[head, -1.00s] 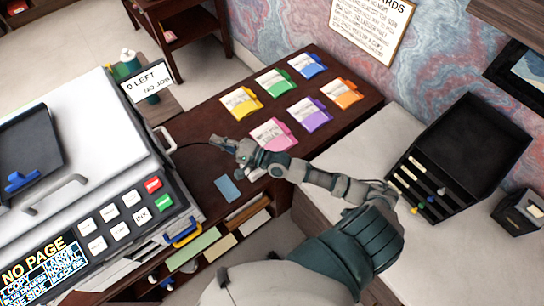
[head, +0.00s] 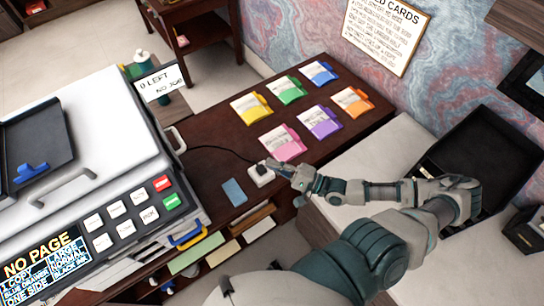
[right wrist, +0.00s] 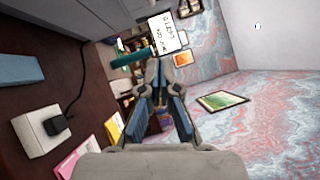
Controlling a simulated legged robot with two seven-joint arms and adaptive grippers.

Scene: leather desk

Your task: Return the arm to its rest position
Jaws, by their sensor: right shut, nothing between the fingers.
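My right arm reaches in from the lower right in the head view. My right gripper (head: 276,168) is shut and empty, just right of a white power socket block (head: 261,175). In the right wrist view its fingers (right wrist: 158,78) come together with nothing between them. The socket block (right wrist: 40,128) lies to the left there, with a black plug and cable in it. My left gripper is not in view.
A blue card (head: 234,192) lies left of the socket block. Several colored folders, including a pink one (head: 283,143), lie behind on the dark desk (head: 210,165). The copier (head: 85,130) stands left. An open black case (head: 490,145) is partly behind my arm.

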